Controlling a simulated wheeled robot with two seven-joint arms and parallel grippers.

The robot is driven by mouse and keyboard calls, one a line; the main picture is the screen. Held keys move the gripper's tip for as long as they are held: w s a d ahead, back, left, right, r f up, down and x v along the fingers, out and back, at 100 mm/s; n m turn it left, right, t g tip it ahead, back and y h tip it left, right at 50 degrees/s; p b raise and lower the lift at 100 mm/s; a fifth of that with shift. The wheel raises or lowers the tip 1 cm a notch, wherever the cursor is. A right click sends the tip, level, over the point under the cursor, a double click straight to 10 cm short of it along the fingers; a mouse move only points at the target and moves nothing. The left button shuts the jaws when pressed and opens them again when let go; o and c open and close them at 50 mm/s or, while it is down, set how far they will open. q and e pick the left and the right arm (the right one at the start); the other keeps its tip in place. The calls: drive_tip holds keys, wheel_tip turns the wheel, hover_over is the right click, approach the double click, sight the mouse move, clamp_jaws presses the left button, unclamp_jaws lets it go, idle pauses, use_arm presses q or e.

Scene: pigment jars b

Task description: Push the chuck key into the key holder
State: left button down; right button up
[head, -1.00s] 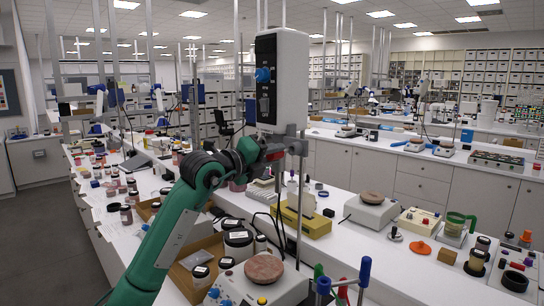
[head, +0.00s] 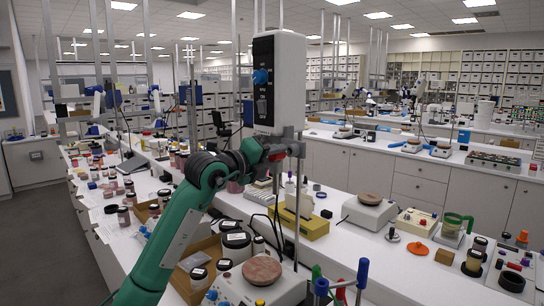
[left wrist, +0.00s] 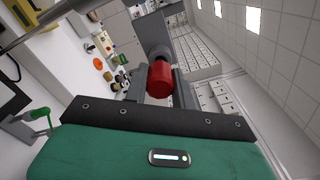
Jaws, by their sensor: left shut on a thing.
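My left gripper (head: 276,153) is shut, at the end of the green arm, just below the white stirrer head (head: 279,82). In the left wrist view a red cylindrical piece (left wrist: 160,86), which looks like the handle of the chuck key, sits between the fingers. A grey round part (left wrist: 159,52), apparently the key holder, lies right beyond it, in line with it. I cannot tell whether the key's tip is inside, as the handle hides it. My right gripper is not in view.
Below the arm stand a hotplate with a brown round top (head: 262,270) and several dark-lidded jars (head: 236,243). A yellow box (head: 300,225) lies behind the stirrer's metal rod. A second plate (head: 369,198) stands farther right. Some white bench is bare between things.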

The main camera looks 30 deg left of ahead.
use_arm(q)
drive_tip(key=shift+w+d, duration=0.25)
drive_tip(key=shift+w, duration=0.45)
drive_tip(key=c, duration=1.2)
unclamp_jaws()
drive_tip(key=shift+o, duration=0.7)
drive_tip(key=shift+s+f, duration=0.1)
drive_tip(key=shift+s, duration=0.1)
drive_tip(key=b+v, duration=0.6)
drive_tip(key=v, duration=0.7)
drive_tip(key=shift+a, duration=0.15)
drive_tip(key=shift+s, duration=0.15)
